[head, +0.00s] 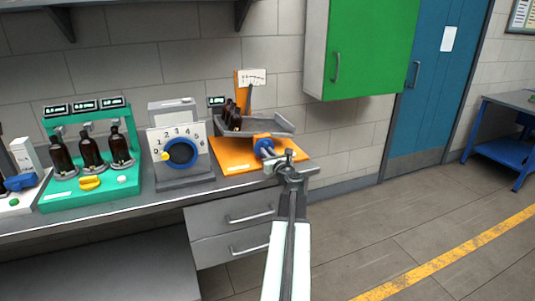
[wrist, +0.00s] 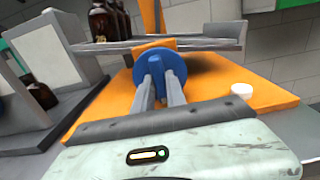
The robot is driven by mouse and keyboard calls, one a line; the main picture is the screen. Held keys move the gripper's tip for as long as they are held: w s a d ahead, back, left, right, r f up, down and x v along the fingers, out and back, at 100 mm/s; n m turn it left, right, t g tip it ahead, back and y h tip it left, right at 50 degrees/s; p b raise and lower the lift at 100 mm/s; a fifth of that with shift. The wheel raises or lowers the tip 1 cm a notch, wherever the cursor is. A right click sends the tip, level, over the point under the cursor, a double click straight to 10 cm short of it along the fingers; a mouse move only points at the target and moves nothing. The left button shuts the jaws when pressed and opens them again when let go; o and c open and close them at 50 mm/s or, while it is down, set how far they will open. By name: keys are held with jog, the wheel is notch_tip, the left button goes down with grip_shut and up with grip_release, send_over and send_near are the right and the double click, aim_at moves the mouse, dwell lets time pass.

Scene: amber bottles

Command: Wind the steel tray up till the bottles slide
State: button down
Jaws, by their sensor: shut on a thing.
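The steel tray (head: 272,129) is mounted above an orange base (head: 236,158) on the bench; it also crosses the top of the wrist view (wrist: 215,32). Several dark amber bottles (head: 233,116) stand together at the tray's left part; their lower parts show in the wrist view (wrist: 104,22). A blue round knob (head: 262,141) with a raised grip bar sits at the front of the base, below the tray. My gripper (wrist: 163,82) is shut on the knob's bar (wrist: 181,72), with one finger on each side. The tray's exact tilt is hard to tell.
An orange post with a white dial (head: 253,77) stands behind the tray. A grey box with a numbered blue dial (head: 181,153) is to the left, then a green stand (head: 68,199) with bottles. A white button (wrist: 242,89) is right of the knob. A green cabinet (head: 368,45) hangs above right.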

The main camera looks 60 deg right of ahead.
jog(key=shift+w+m, duration=0.1)
jog(key=shift+m, duration=0.5)
jog(key=c, duration=1.4)
grip_release()
jog(key=shift+o, duration=0.2)
jog(key=v, duration=0.8)
jog(key=shift+w, duration=0.1)
